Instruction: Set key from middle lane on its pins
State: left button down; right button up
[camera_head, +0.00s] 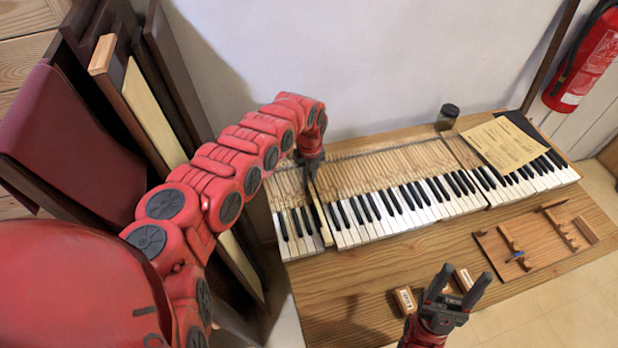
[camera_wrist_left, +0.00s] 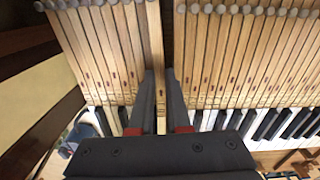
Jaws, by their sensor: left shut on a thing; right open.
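My left gripper (camera_head: 311,172) reaches down over the left part of the piano keyboard (camera_head: 400,170). It is shut on a long pale wooden key (camera_head: 321,217), which lies lengthwise between its neighbours at a gap in the row. In the left wrist view the key (camera_wrist_left: 154,45) runs between the fingers of the left gripper (camera_wrist_left: 160,92). A dark gap (camera_wrist_left: 172,25) shows just right of it. The pins under the key are hidden, so I cannot tell whether it rests on them. My right gripper (camera_head: 462,290) is open and empty near the table's front edge.
Small labelled wooden blocks lie near the right gripper, one of them at its left (camera_head: 405,301). A wooden tray with tools (camera_head: 540,262) lies at the right. A paper sheet (camera_head: 502,144) and a dark jar (camera_head: 447,116) are at the back. Boards lean at the left (camera_head: 152,115).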

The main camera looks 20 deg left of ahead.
pick_arm(q)
jog(key=shift+f+b, duration=0.65)
jog(key=shift+b, duration=0.05)
dwell(0.7)
jog(key=c, duration=1.2)
grip_release()
jog(key=shift+r, duration=0.15)
jog(key=shift+r+p, duration=0.8)
jog(key=shift+r, duration=0.2)
jog(key=o, duration=0.5)
jog(key=shift+o, duration=0.2)
